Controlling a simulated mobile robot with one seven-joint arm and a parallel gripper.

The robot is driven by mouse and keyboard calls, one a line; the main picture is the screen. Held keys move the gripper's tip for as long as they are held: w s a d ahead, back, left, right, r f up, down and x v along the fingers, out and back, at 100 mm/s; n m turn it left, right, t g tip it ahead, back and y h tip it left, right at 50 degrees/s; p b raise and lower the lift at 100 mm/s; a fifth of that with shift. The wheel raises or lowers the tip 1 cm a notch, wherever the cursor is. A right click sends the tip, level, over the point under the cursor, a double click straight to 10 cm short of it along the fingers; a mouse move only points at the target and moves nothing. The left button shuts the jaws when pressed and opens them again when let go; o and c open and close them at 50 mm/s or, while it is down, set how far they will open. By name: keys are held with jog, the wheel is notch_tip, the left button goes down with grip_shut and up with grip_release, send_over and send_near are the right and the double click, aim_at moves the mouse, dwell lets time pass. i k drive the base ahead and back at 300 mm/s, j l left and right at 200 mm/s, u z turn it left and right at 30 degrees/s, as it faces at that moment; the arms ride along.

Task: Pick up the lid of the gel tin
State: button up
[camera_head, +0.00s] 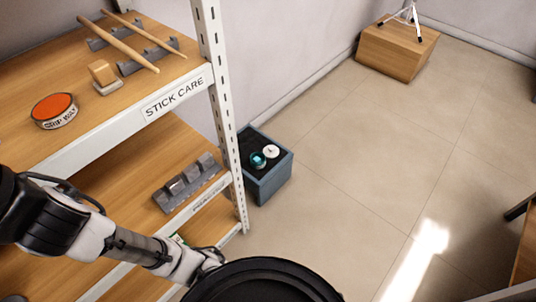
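I cannot pick out a tin marked as gel, or its lid, for certain. A small teal round thing (258,160) and a white round disc (271,151) with a dark centre mark lie side by side in the blue-grey bin (270,184) on the floor. They are too small to identify. A round tin (55,111) with an orange top stands on the upper shelf; its side lettering seems to read "GRIP WAX". My arm reaches in from the left below that shelf. My gripper end (208,264) is low in the picture, apart from the bin, with its fingers not clearly visible.
The rack's upright post (226,110) stands between my arm and the upper left of the bin. The "STICK CARE" shelf (120,110) holds sticks on grey rests and a small block (103,75). A grey rack (190,183) sits below. The floor (350,165) right of the bin is clear.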

aim_at(270, 151)
jog(key=i+l, duration=0.25)
jog(key=i+l+u, duration=0.1)
jog(key=i+l, duration=0.15)
jog(key=l, duration=0.2)
jog(key=i+l, duration=0.25)
jog(key=l, duration=0.15)
jog(key=i+l+u, duration=0.1)
jog(key=i+l, duration=0.15)
jog(key=l, duration=0.15)
jog(key=i+l, duration=0.2)
jog(key=l, duration=0.15)
jog(key=i+l+u, duration=0.1)
jog(key=i+l, duration=0.15)
jog(key=l, duration=0.15)
jog(key=j, duration=0.6)
jog(key=i+j, duration=0.1)
jog(key=j, duration=0.55)
